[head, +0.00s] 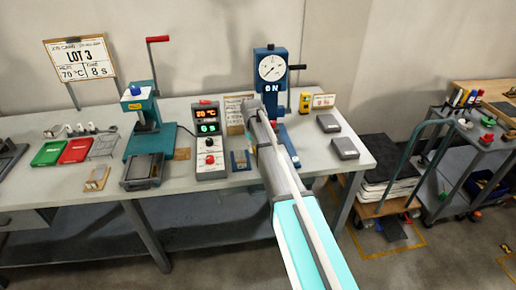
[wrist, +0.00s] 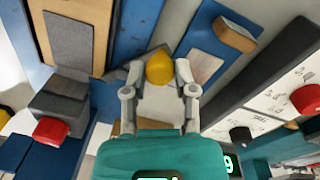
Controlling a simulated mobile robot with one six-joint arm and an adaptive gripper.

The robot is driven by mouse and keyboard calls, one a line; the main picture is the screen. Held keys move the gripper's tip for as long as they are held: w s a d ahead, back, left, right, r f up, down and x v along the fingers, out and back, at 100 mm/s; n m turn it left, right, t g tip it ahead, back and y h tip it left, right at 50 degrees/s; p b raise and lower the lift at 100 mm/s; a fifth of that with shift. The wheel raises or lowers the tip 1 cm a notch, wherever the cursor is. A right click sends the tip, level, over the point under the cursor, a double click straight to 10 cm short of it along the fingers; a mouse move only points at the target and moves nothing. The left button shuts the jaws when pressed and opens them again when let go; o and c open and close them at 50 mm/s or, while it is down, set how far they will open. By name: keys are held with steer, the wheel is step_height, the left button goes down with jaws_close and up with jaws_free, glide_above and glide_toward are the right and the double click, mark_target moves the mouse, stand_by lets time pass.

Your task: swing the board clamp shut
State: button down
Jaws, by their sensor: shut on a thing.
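My gripper (wrist: 158,80) has its two grey fingers on either side of a yellow rounded knob (wrist: 160,67) in the wrist view, shut on it. A grey angular metal piece (wrist: 134,70) shows just behind the knob and seems to be part of the clamp. Beyond it are blue fixture surfaces and a tan board (wrist: 88,14) with a grey pad. How far the clamp is swung cannot be told. In the head view my arm hides the gripper and the knob, in front of the blue dial gauge stand (head: 271,72).
The control box (head: 208,140) with lit displays stands left of my arm; its red knob (wrist: 308,98) shows close by on the right in the wrist view. A teal press (head: 146,105) stands farther left. Two grey blocks (head: 345,148) lie at the bench's right end.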

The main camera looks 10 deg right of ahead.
steer(key=m, duration=0.1)
steer(key=w+a+m, duration=0.1)
steer(key=m, duration=0.1)
steer(key=shift+w+a+m, duration=0.1)
steer(key=shift+w+m, duration=0.15)
steer(key=shift+m, duration=0.05)
steer(key=shift+w+a+m, duration=0.15)
steer(key=shift+w+m, duration=0.2)
steer(key=shift+m, duration=0.6)
steer(key=shift+w+a+m, duration=0.15)
steer(key=shift+w+m, duration=0.2)
steer(key=shift+m, duration=0.6)
steer(key=shift+c, duration=2.1)
jaws_free()
steer(key=shift+s, duration=0.1)
